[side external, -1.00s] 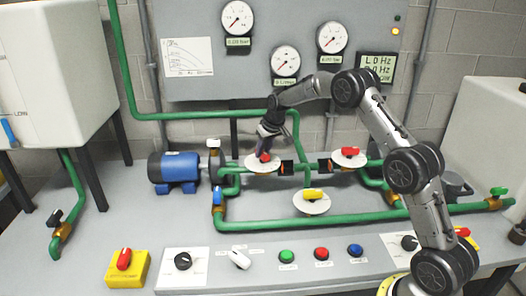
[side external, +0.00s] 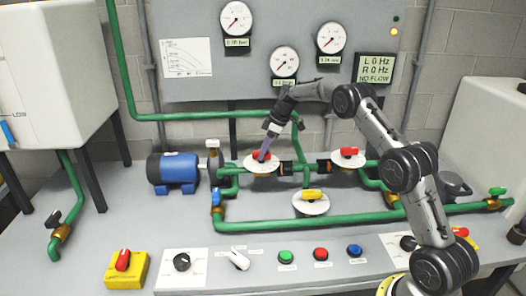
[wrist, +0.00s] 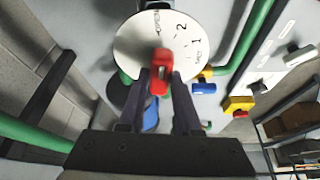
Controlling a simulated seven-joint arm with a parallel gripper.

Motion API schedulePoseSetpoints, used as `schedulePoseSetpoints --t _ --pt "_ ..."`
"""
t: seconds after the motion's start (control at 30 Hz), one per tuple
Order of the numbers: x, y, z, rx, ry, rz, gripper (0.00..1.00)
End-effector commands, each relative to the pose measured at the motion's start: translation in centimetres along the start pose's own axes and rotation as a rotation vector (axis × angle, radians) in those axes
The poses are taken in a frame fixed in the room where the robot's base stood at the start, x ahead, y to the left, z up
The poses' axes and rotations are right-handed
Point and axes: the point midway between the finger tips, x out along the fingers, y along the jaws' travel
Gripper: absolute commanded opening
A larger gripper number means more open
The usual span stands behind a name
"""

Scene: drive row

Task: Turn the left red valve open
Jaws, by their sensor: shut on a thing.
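The left red valve (side external: 259,153) has a red handle on a round white dial plate (side external: 253,167), on the green pipework left of centre. My gripper (side external: 264,154) comes down on it from above, tilted. In the wrist view the red handle (wrist: 161,62) stands between the two dark fingers of my gripper (wrist: 160,80), which are shut on it. The dial plate (wrist: 130,42) there shows an OPEN mark and numbers. The exact angle of the handle is hard to tell.
A second red valve (side external: 347,152) stands to the right, and a yellow valve (side external: 312,194) in front. A blue pump motor (side external: 175,172) is at the left. Switches and coloured buttons line the front edge, including a green button (side external: 287,256). Gauges hang behind.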

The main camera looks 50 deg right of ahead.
Motion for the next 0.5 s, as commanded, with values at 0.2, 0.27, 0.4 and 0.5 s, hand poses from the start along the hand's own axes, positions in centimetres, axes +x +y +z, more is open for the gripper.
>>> schedulePoseSetpoints --t 0.2,0.27,0.4,0.5 --pt "-0.03 0.08 0.06 -0.103 -0.002 -0.043 0.00" --pt "0.01 0.08 0.09 -0.122 -0.003 -0.052 0.00" --pt "-0.04 0.12 0.07 -0.151 -0.003 -0.063 0.00" --pt "-0.06 0.11 0.08 -0.161 -0.003 -0.067 0.00"
